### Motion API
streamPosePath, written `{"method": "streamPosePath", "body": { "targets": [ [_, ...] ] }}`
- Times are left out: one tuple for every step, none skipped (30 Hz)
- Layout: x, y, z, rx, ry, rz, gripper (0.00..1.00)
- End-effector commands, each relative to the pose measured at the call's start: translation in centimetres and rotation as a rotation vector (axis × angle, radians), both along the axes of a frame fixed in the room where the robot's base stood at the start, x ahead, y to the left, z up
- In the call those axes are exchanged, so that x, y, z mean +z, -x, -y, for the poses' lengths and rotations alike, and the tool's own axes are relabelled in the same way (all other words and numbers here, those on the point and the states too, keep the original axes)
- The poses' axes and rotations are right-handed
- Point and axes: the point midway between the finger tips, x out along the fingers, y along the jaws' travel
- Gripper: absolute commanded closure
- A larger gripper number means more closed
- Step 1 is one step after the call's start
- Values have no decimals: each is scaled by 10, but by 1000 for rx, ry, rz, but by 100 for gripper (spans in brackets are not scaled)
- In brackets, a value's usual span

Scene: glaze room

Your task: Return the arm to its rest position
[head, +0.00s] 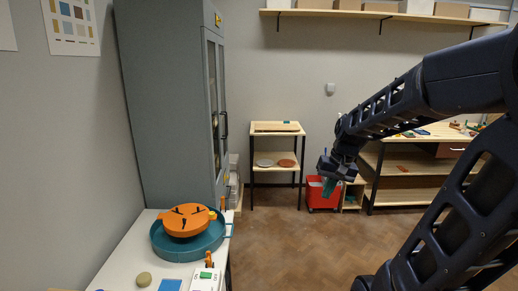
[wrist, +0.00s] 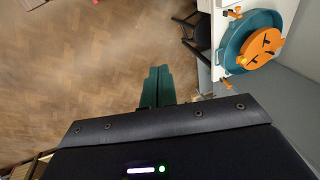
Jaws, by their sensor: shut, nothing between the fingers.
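My gripper (head: 329,186) hangs at the end of my dark arm, right of centre in the head view, in the air above the floor. Its teal fingers are together and empty. In the wrist view my gripper (wrist: 157,72) points at the bare floor, with nothing between its fingers. My arm is bent, with its upper link reaching in from the right edge of the head view.
A white table (head: 128,252) at the lower left bears a teal basin (head: 164,247) with an orange piece (head: 186,221). A grey cabinet (head: 165,100) stands behind it. A red bin (head: 318,197), small shelf (head: 272,170) and workbench (head: 402,184) stand farther back. The middle floor is clear.

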Motion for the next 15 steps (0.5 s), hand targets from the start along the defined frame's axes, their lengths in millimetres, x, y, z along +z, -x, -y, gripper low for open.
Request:
{"method": "streamPosePath", "body": {
  "targets": [
    [7, 7, 6, 4, 21, 33, 100],
    [10, 11, 10, 7, 35, 50, 100],
    [14, 16, 14, 10, 52, 73, 100],
    [18, 20, 18, 12, 67, 91, 100],
    [21, 24, 22, 13, 78, 109, 100],
    [25, 29, 27, 16, 96, 132, 100],
    [28, 33, 31, 18, 110, 150, 100],
    [31, 37, 34, 19, 122, 167, 100],
    [35, 41, 39, 21, 140, 190, 100],
    [37, 45, 42, 22, 151, 206, 100],
    [40, 48, 45, 23, 163, 222, 100],
    [43, 52, 49, 24, 177, 240, 100],
    [45, 55, 52, 24, 187, 253, 100],
    [46, 58, 55, 24, 195, 264, 100],
    [48, 61, 57, 25, 205, 277, 100]
  ]
}}
